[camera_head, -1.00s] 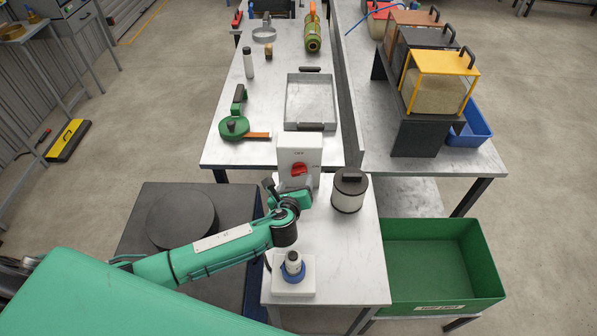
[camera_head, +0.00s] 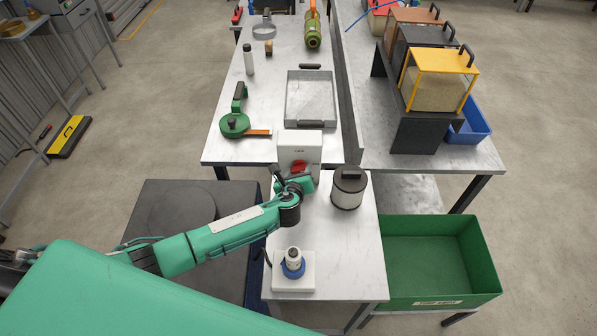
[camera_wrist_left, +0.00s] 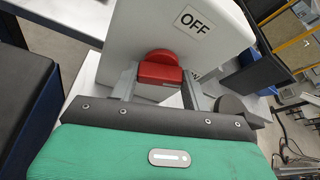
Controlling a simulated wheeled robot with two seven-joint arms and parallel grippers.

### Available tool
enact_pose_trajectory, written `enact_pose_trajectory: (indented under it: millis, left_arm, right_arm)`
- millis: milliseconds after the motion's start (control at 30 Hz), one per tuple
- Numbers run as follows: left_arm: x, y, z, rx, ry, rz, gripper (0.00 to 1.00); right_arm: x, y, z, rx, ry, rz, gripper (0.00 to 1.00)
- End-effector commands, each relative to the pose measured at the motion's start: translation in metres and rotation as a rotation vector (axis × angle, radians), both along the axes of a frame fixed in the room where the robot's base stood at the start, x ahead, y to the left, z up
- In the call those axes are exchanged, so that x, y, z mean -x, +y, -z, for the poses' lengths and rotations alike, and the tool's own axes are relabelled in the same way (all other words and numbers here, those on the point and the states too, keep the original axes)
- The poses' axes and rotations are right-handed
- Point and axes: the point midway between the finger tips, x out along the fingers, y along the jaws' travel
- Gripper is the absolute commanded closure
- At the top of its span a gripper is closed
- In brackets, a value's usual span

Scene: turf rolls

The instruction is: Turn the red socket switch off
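The red socket switch is a red rotary knob (camera_head: 299,167) on the front of a white box (camera_head: 312,149), at the far end of the near table. In the left wrist view the knob (camera_wrist_left: 160,67) shows close up, with an OFF label (camera_wrist_left: 195,19) on the white face and another label partly hidden. My left gripper (camera_head: 297,180) is right in front of the knob. In the left wrist view its two grey fingers (camera_wrist_left: 159,78) are apart, one on each side of the knob's red bar. I cannot tell whether they touch it. My right gripper is not in view.
A white block with a blue ring (camera_head: 293,265) is nearer on the same table. A green bin (camera_head: 440,260) is at the right. A metal tray (camera_head: 311,97) lies beyond the box.

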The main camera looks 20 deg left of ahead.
Motion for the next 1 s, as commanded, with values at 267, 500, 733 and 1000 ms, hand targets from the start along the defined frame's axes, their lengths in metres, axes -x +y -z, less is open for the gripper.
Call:
enact_pose_trajectory:
  millis: [267,500,733,1000]
  left_arm:
    - [0.0,0.0,0.001,0.006,-0.002,0.0,0.76]
    - [0.001,0.001,0.004,0.077,-0.021,-0.001,0.76]
    - [0.001,0.002,0.007,0.237,-0.068,-0.002,0.76]
    - [0.001,0.003,0.01,0.482,-0.14,-0.002,0.75]
  right_arm:
    - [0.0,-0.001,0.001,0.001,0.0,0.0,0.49]
    - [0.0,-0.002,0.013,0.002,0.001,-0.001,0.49]
    - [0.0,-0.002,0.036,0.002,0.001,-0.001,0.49]
    - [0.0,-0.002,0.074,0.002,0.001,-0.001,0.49]
